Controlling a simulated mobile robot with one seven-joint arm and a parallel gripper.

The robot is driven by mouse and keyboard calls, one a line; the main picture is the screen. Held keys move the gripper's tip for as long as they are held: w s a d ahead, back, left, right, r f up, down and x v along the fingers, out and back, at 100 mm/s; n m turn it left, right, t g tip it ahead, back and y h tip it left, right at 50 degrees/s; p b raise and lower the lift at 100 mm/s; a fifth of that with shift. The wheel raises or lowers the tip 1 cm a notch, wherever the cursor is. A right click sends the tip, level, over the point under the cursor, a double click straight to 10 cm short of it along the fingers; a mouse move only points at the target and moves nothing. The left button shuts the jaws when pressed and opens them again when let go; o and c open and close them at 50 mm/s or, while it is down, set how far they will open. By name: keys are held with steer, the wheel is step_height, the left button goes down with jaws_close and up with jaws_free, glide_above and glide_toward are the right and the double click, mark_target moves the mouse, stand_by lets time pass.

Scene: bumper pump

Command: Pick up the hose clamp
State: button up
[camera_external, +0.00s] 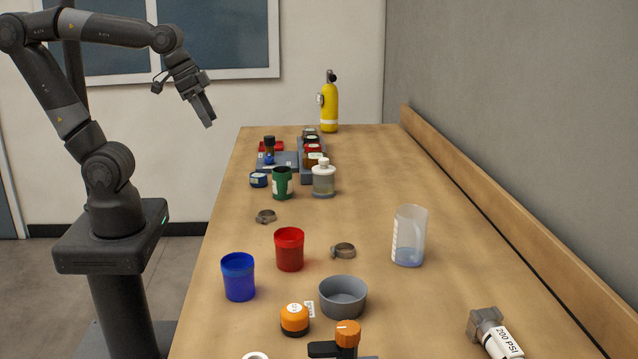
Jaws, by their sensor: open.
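Two small metal hose clamps lie on the wooden table. One hose clamp (265,216) is near the table's left edge, in front of the green cup. The other hose clamp (343,251) is nearer the middle, right of the red cup and behind the grey bowl. I cannot tell which one the task means. My gripper (183,99) is open and empty. It is high in the air, left of the table and well above it, apart from both clamps. Its fingers point downward and to the right.
A red cup (289,249), blue cup (238,277) and grey bowl (343,297) stand near the clamps. A measuring jug (409,236) is to the right. Bare table (370,200) lies between.

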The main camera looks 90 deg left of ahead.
steer(key=w+d+r+g, duration=0.1)
steer(key=w+d, duration=0.3)
steer(key=w, duration=0.6)
steer(key=n+g, duration=0.2)
steer(key=g, duration=0.2)
glide_above(344, 247)
steer(key=f, duration=2)
steer(key=shift+s+a+f, duration=0.15)
steer(key=shift+s+f, duration=0.05)
steer(key=shift+s, duration=0.15)
steer(key=shift+w+d+f, duration=0.15)
steer(key=shift+w+f, duration=0.05)
steer(key=shift+f, duration=1.15)
steer(key=shift+w+d+f, duration=0.1)
steer(key=shift+w+f, duration=0.05)
steer(key=shift+f, duration=1.2)
steer(key=shift+c, duration=0.4)
